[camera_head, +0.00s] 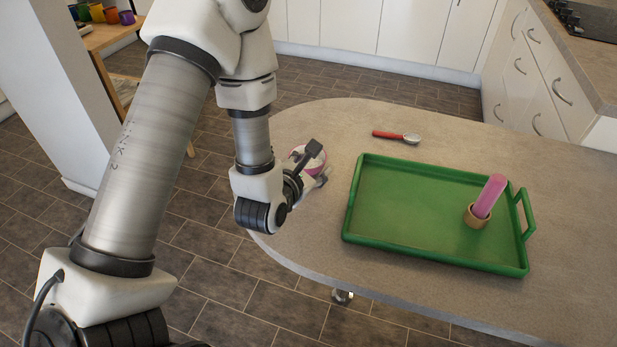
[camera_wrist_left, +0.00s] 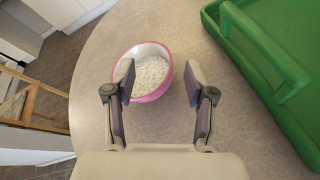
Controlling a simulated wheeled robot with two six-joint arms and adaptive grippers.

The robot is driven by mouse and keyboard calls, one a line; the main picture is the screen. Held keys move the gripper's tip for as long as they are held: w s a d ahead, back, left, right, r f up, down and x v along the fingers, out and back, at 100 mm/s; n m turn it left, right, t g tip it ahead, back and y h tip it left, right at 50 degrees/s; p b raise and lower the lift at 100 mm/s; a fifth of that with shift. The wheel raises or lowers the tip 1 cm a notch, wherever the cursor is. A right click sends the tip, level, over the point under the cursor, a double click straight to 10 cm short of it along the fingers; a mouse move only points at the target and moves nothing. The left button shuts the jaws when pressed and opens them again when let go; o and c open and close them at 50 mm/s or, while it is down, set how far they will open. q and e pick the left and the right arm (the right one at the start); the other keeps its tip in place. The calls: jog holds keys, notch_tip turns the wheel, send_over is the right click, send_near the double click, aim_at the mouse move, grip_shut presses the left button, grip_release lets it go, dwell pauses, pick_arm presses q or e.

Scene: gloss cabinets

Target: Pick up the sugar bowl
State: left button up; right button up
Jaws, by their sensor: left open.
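The sugar bowl is a pink bowl, white inside and filled with white grains. It stands upright on the grey counter, left of the green tray, and shows partly behind my gripper in the head view (camera_head: 299,153) and clearly in the left wrist view (camera_wrist_left: 152,72). My left gripper (camera_head: 319,165) is open at the bowl. In the left wrist view the fingers (camera_wrist_left: 160,82) are apart; the left finger overlaps the bowl's left edge and the right finger lies to the right of it. I cannot tell whether either touches it. My right gripper is not in view.
The green tray (camera_head: 430,252) with raised handles lies right of the bowl. A pink cylinder (camera_head: 489,196) leans in a small tan cup (camera_head: 475,217) on it. A red-handled spoon (camera_head: 397,136) lies behind the tray. The counter's rounded edge is close on the bowl's left.

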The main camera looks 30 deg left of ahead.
aim_at(324, 157)
pick_arm(q)
jog(key=shift+w+f+b, duration=0.35)
jog(key=shift+b, duration=0.1)
jog(key=shift+w+a+f+b, duration=0.15)
jog(key=shift+w+b, duration=0.55)
jog(key=shift+b, duration=0.35)
jog(key=x, duration=0.3)
jog(key=shift+w+p, duration=0.2)
jog(key=shift+p, duration=0.15)
jog(key=shift+s, duration=0.15)
jog(key=shift+c, duration=0.7)
grip_shut()
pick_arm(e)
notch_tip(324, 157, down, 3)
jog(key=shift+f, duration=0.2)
